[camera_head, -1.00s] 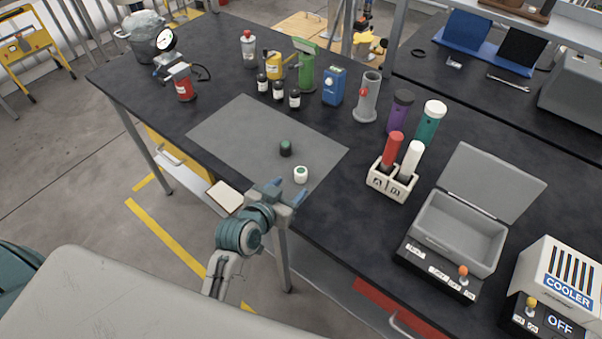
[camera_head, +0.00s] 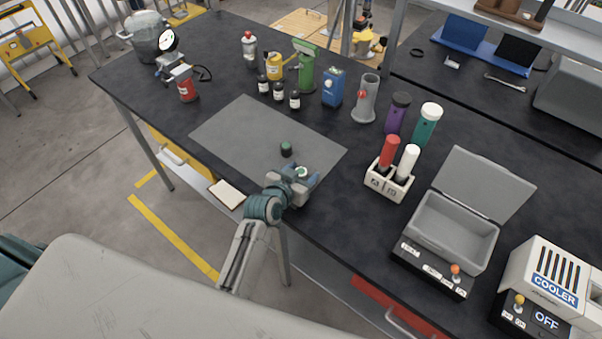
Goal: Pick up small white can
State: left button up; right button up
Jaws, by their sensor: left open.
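The small white can (camera_head: 302,172) with a green top spot stands on the grey mat (camera_head: 235,135) near its front right corner. My left gripper (camera_head: 308,179) is open at the can, its fingers reaching over the mat. The gripper hides most of the can, and I cannot tell whether the fingers touch it. A small dark can with a green top (camera_head: 286,149) stands on the mat just behind the gripper. My right gripper is not in view.
A white holder (camera_head: 388,184) with a red and a white tube stands to the right. An open grey box (camera_head: 450,225) and a cooler (camera_head: 552,275) stand further right. Several bottles (camera_head: 279,91) line the mat's back edge. The mat's left part is clear.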

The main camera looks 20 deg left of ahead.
pick_arm(q)
jog(key=shift+c, duration=0.5)
jog(key=c, duration=1)
jog(key=shift+o, duration=0.2)
jog(key=shift+r, duration=0.1)
